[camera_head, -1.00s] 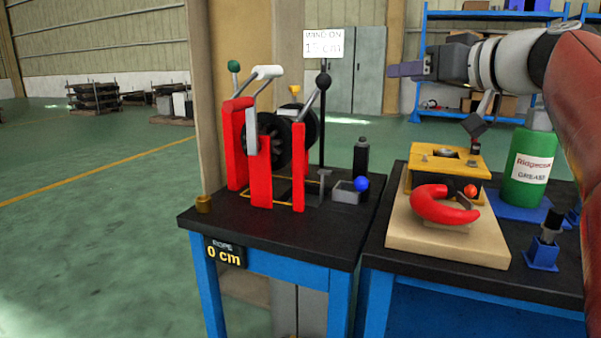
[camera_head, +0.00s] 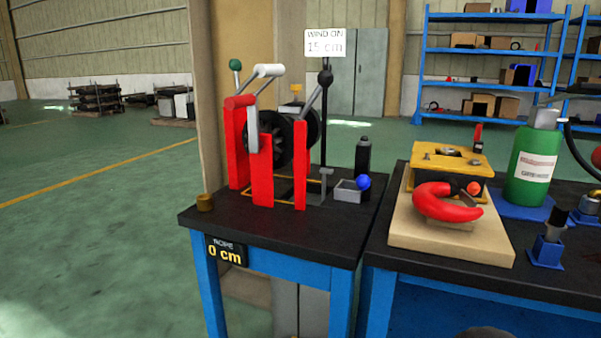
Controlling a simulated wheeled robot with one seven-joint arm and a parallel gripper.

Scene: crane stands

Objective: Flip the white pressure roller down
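The white pressure roller (camera_head: 269,71) is a short white cylinder on a grey arm, raised at the top of the red winch stand (camera_head: 262,172) on the left table. The roller sits above and apart from the dark drum (camera_head: 268,140) between the red uprights. A green knob (camera_head: 235,65) stands to its left and a black ball knob (camera_head: 325,78) to its right. My gripper does not show in the current view, so its opening cannot be seen.
A sign (camera_head: 325,43) reads "WIND ON 15 cm" and a rope display (camera_head: 227,252) reads "0 cm". The right table holds a red hook (camera_head: 447,204) and green grease bottle (camera_head: 532,165).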

